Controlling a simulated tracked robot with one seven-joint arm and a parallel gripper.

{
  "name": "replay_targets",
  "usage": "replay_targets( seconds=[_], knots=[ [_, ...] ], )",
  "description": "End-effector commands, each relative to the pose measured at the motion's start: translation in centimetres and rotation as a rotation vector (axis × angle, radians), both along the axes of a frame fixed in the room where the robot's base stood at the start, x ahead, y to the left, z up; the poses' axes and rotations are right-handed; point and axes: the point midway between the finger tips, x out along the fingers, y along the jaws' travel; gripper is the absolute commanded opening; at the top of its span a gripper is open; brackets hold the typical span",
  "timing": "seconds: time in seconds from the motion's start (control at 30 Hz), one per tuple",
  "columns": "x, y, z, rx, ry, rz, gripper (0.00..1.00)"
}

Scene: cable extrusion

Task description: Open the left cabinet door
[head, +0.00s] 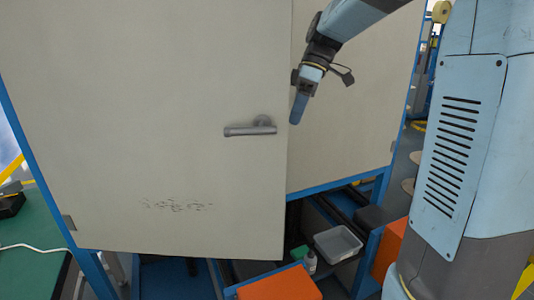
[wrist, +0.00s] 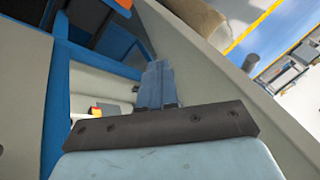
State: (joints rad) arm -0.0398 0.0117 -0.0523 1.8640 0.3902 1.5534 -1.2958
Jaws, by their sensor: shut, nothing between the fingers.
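The left cabinet door (head: 150,100) is a large beige panel with a grey lever handle (head: 250,129) near its free right edge. It stands ajar, its free edge swung out in front of the right door (head: 350,100). My gripper (head: 298,110) is shut and empty, pointing down just right of that free edge, to the right of the handle. Whether it touches the edge cannot be told. In the wrist view, the blue fingers (wrist: 157,85) lie together beside the beige door panel (wrist: 225,90), with the cabinet opening to their left.
The blue cabinet frame (head: 340,182) runs under the right door. Below are orange boxes (head: 280,284), a grey tray (head: 337,243) and a white bottle (head: 310,262). A green table (head: 32,240) with a white cable is at left. Small red and yellow items (wrist: 97,110) show inside the cabinet.

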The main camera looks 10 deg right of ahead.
Motion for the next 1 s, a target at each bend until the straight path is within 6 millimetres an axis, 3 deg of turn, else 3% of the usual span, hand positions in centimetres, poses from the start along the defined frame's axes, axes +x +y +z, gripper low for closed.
replay_targets(
  seconds=[0.2, 0.4, 0.57, 1.0],
  knots=[
    [3.7, 1.3, -0.6, 0.129, 0.032, 0.195, 0.0],
    [4.8, 1.8, -0.9, 0.181, 0.035, 0.265, 0.0],
    [4.3, 2.4, -1.9, 0.186, 0.038, 0.271, 0.0],
    [1.3, 5.7, -7.9, 0.184, 0.04, 0.269, 0.0]
  ],
)
